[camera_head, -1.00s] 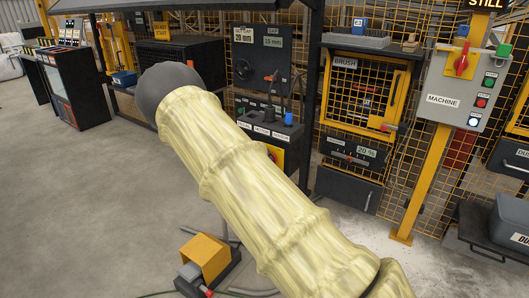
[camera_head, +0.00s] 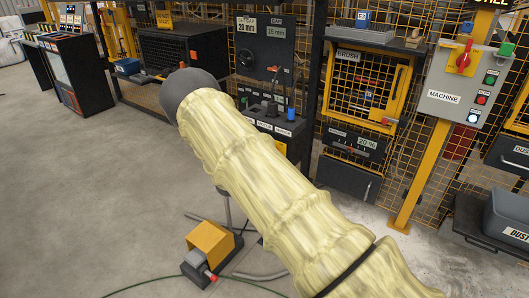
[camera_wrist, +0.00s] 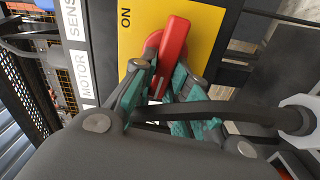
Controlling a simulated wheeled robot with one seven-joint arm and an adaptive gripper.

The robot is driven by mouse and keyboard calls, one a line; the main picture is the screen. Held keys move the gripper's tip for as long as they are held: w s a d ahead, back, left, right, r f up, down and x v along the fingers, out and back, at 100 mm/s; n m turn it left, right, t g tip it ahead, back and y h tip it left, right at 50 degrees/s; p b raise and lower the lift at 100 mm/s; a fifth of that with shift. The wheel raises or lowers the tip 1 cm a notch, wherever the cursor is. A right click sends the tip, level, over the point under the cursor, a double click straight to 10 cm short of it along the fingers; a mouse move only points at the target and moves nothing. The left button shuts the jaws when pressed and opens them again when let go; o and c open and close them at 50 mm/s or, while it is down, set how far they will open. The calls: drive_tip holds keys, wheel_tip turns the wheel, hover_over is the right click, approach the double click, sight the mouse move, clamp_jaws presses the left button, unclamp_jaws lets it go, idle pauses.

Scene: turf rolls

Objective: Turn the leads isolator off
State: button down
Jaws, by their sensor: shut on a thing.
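The leads isolator shows in the wrist view as a red handle (camera_wrist: 175,42) on a yellow plate (camera_wrist: 207,30), with ON printed to the upper left of the handle. The handle lies tilted, its far end up and slightly right. My gripper (camera_wrist: 163,84) is shut on the red handle, with teal finger pads on both sides of its near end. The pads hide part of the handle's base. In the head view my arm covers the gripper and the isolator; only a bit of the yellow plate (camera_head: 281,147) shows beside the arm.
In the wrist view, MOTOR (camera_wrist: 84,74) and sensor labels line the panel's left side, and a dark cable crosses before the fingers. In the head view, a yellow foot pedal (camera_head: 210,240) stands on the floor below my arm. A MACHINE box (camera_head: 460,85) with another red switch hangs at right.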

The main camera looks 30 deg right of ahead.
drive_tip(key=shift+f+n, duration=0.2)
drive_tip(key=shift+n, duration=0.6)
drive_tip(key=c, duration=1.4)
unclamp_jaws()
drive_tip(key=v, duration=1.2)
drive_tip(key=shift+s+f, duration=0.1)
